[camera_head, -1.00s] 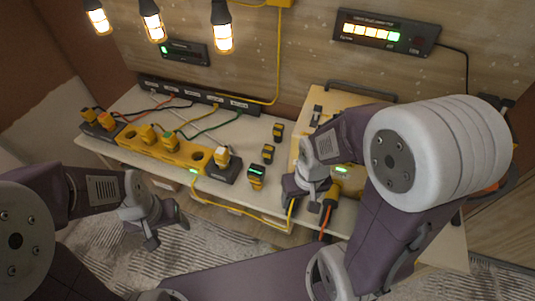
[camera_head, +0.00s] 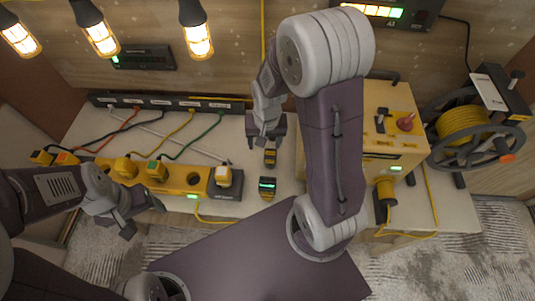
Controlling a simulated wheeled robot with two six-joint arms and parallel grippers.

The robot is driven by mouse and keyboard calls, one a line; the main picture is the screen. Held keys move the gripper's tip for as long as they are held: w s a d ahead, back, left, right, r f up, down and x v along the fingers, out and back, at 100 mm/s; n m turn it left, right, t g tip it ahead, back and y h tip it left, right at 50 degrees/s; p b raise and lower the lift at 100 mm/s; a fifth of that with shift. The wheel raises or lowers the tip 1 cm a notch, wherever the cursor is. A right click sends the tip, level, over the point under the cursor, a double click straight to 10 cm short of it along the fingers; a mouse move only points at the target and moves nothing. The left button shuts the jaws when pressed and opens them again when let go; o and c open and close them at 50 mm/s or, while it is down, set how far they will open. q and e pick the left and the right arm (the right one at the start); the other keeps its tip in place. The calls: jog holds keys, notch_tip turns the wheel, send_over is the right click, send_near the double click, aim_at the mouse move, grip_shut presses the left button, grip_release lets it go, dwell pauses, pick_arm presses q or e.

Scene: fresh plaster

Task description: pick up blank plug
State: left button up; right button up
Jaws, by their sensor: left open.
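Two small yellow-and-black plugs stand loose on the workbench: a nearer one with a green display (camera_head: 267,188) and a plain-faced one (camera_head: 271,157) just behind it. I cannot tell for sure which is the blank plug. My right gripper (camera_head: 266,140) hangs over the bench just behind the plain-faced plug; its arm covers part of the bench, and whether its jaws are apart is unclear. My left gripper (camera_head: 143,220) is open and empty, in front of the bench edge, well left of the loose plugs.
A yellow power strip (camera_head: 177,178) holds several plugs and has an open socket. Coloured cables run to a black rail (camera_head: 170,102) behind. A yellow box (camera_head: 390,110) and cable reel (camera_head: 463,126) stand right. Lamps (camera_head: 198,40) hang above.

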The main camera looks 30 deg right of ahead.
jog(key=m+g+p, duration=0.1)
jog(key=m+p, duration=0.1)
send_over(271, 153)
notch_tip(271, 153, down, 4)
jog(key=shift+w+a+f, duration=0.1)
jog(key=shift+f, duration=0.45)
jog(key=f, duration=0.3)
jog(key=shift+s, duration=0.2)
jog(key=shift+w+f, duration=0.1)
jog(key=shift+f, duration=0.35)
notch_tip(271, 153, down, 4)
jog(key=shift+r+p, duration=0.1)
jog(key=shift+p, duration=0.55)
jog(key=shift+f, duration=0.4)
grip_shut()
